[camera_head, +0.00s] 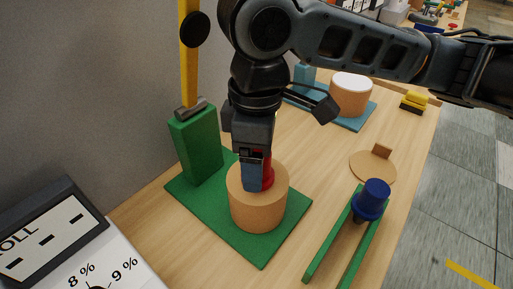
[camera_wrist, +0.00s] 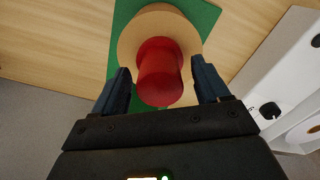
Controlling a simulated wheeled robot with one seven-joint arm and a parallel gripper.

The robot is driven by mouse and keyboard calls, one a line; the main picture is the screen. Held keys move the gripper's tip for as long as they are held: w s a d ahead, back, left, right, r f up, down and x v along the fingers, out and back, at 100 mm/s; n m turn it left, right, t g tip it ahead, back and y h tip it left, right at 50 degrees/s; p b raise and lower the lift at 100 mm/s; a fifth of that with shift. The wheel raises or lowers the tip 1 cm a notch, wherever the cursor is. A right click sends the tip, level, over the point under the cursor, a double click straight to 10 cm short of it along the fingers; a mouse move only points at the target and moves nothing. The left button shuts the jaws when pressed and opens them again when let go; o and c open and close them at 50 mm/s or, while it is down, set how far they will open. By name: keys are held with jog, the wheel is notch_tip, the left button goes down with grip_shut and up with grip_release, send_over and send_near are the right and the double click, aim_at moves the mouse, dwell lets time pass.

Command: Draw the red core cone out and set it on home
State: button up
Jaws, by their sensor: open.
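The red core cone (camera_wrist: 160,72) stands in the top of a tan roll (camera_head: 258,212), partly hidden behind my gripper in the head view, where a strip of the cone (camera_head: 268,177) shows. The roll stands on a green base plate (camera_head: 205,205); it also shows in the wrist view (camera_wrist: 128,38). My gripper (camera_wrist: 160,68) is open, with one blue finger on each side of the cone. Gaps show between fingers and cone in the wrist view. No place is visibly marked home; a round wooden disc with a small upright block (camera_head: 372,168) lies to the right.
A green block (camera_head: 197,145) with a yellow post (camera_head: 190,60) stands at the left of the plate. Green rails with a blue knob (camera_head: 372,197) lie at front right. A white-topped roll (camera_head: 350,93) stands behind. A panel (camera_head: 60,235) is at front left.

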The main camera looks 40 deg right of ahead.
jog(key=c, duration=1.2)
jog(key=shift+r, duration=0.1)
jog(key=shift+r, duration=0.1)
jog(key=shift+r+p, duration=2.8)
jog(key=shift+r, duration=0.05)
jog(key=shift+c, duration=0.6)
